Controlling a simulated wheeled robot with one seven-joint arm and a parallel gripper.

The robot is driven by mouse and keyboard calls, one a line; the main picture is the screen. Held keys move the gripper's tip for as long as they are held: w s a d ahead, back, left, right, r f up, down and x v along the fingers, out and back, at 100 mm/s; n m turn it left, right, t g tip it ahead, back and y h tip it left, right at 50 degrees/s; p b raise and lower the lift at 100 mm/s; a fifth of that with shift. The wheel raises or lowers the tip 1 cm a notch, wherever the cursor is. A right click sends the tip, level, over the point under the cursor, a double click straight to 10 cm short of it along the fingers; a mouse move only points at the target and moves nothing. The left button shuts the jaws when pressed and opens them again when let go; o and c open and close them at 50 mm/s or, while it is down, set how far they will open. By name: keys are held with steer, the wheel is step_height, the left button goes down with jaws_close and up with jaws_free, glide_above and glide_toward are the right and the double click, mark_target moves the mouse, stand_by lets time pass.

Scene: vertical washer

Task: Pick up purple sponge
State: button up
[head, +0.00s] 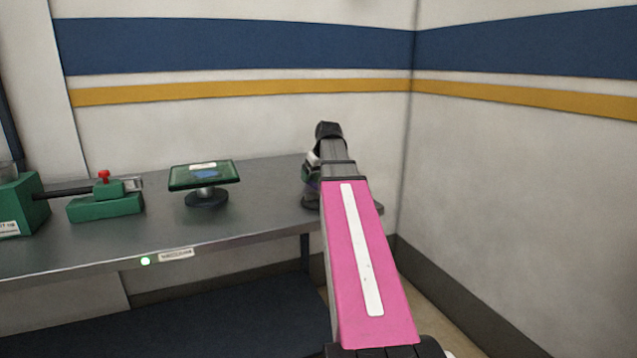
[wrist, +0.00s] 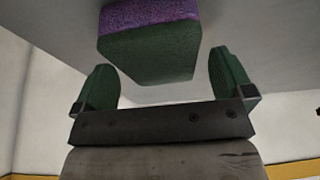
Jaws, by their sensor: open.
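The purple sponge (wrist: 150,40) shows in the wrist view as a block with a purple face and a thick dark green layer. It lies at the top middle, in line with the gap between the fingers. My gripper (wrist: 162,62) is open, with one green finger on each side of the sponge. A gap shows on both sides, and I cannot tell how deep the sponge sits between the fingers. In the head view the gripper is mostly hidden behind my pink arm, at the right end of the table. Only a small purple patch shows beside it there.
A grey metal table (head: 130,240) runs along the wall. On it stand a green tilted plate on a round black base (head: 206,197) and a green device with a red knob (head: 105,205). The wall corner is close on the right.

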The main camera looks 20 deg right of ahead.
mark_target(314, 175)
steer(key=shift+w+f, duration=0.2)
steer(key=shift+f, duration=0.35)
steer(key=c, duration=1)
steer(key=shift+r, duration=0.1)
steer(key=shift+r, duration=0.5)
steer(key=r, duration=0.3)
steer(key=shift+a+r, duration=0.25)
steer(key=s+a+r, duration=0.4)
steer(key=a+r, duration=0.2)
steer(key=a, duration=0.4)
steer(key=shift+a+r, duration=0.2)
steer(key=shift+a, duration=0.05)
steer(key=shift+o, duration=0.3)
